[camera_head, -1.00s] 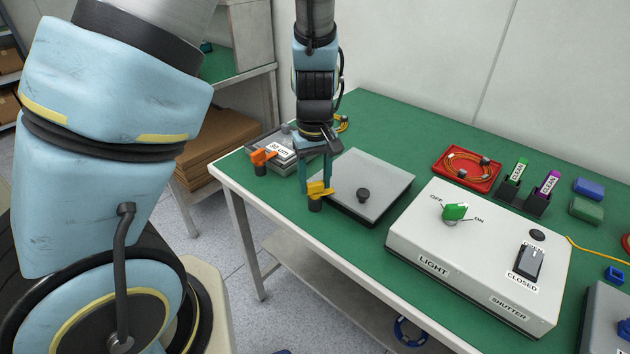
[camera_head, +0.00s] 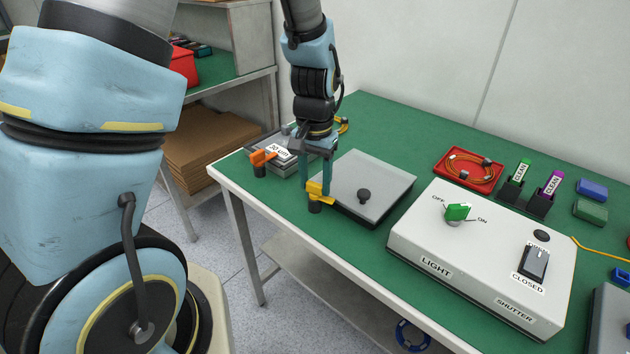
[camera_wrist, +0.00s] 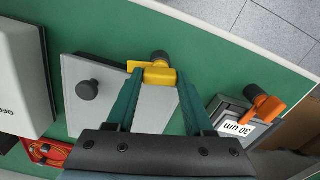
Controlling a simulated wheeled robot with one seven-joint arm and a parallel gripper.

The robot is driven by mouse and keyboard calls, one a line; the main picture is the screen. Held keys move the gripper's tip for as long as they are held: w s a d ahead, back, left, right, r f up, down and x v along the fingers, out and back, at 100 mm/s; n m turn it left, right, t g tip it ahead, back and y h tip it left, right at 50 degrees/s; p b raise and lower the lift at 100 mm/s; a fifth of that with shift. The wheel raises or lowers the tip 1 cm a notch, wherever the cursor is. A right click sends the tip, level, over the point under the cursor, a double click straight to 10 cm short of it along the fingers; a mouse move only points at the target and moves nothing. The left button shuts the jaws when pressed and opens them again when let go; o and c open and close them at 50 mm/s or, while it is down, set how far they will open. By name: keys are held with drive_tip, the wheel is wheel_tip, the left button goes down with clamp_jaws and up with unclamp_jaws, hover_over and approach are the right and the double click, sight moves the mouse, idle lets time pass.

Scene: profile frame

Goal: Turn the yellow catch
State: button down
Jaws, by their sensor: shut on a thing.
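The yellow catch (camera_head: 320,194) sits on a dark round post at the front left corner of a grey plate with a black knob (camera_head: 375,188). My gripper (camera_head: 315,185) reaches down from above with its teal fingers around the catch. In the wrist view the catch (camera_wrist: 160,76) lies between the two fingertips of my gripper (camera_wrist: 154,72), and the jaws are shut on it. Part of the catch is hidden by the fingers in the head view.
An orange catch (camera_head: 262,157) stands at left beside a grey box labelled 30 um (camera_head: 283,152). The white LIGHT and SHUTTER box (camera_head: 480,260) is at right, with a green knob (camera_head: 457,213). A red tray (camera_head: 468,170) is behind it. The table's front edge is close to the catch.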

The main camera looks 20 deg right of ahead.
sight(315, 184)
drive_tip(key=shift+m, duration=0.5)
drive_tip(key=shift+c, duration=1.4)
unclamp_jaws()
wheel_tip(315, 184, up, 11)
drive_tip(key=b, duration=0.1)
drive_tip(key=shift+f, duration=0.1)
drive_tip(key=w+a+f+n+t, duration=0.1)
drive_tip(key=a+n, duration=0.8)
drive_tip(key=a, duration=1.6)
drive_tip(key=shift+a+f+t, duration=0.2)
drive_tip(key=shift+f+t, duration=0.1)
drive_tip(key=shift+f, duration=0.45)
